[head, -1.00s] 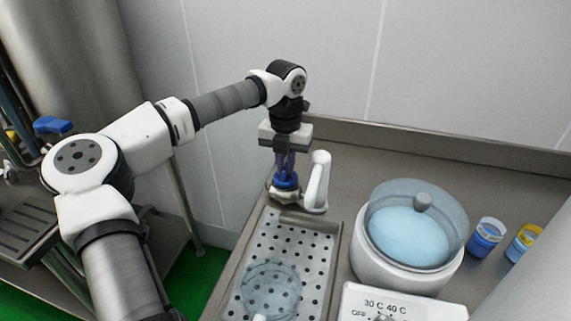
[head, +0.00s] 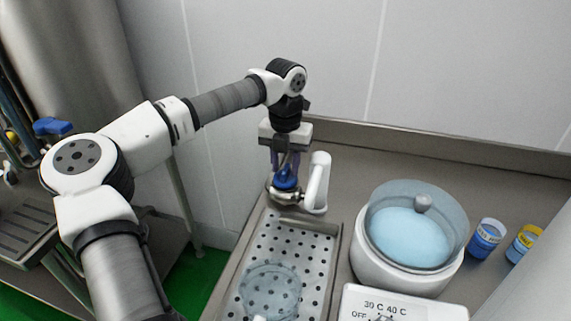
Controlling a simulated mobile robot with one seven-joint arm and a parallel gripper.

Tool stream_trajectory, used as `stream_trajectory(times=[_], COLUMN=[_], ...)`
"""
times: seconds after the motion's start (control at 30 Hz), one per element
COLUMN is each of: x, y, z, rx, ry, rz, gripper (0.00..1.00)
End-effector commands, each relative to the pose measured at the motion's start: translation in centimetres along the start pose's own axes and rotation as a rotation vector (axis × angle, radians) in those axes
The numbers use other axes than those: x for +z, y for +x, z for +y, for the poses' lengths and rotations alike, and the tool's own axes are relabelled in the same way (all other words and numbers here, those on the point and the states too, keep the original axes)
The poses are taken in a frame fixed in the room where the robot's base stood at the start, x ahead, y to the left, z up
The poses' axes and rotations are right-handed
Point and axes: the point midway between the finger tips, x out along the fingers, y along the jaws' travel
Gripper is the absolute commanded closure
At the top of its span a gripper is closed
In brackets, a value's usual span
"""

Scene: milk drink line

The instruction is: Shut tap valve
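The tap's blue valve handle (head: 285,181) sits on a metal base at the back of the perforated drain tray, left of the white spout (head: 317,183). My gripper (head: 285,172) points down from above, with its fingers at the blue handle. The fingers partly hide the handle, and I cannot tell whether they are pressed on it or only around it. No water shows at the spout.
A clear round bowl (head: 270,290) sits on the perforated drain tray (head: 325,262). To the right stand a white pot with a clear lid (head: 415,235), a temperature control box (head: 440,310) and two small jars (head: 486,238). A wall rises behind the counter.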

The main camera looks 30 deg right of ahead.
Motion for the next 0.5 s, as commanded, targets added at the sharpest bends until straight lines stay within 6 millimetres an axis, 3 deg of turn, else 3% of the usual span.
stream_trajectory(times=[0.17,0.5], x=[0.1,0.1], y=[-2.7,-10.4], z=[0.0,-0.1], rx=[0.002,0.001], ry=[0.000,-0.001], rz=[-0.004,-0.004], gripper=[0.66,0.66])
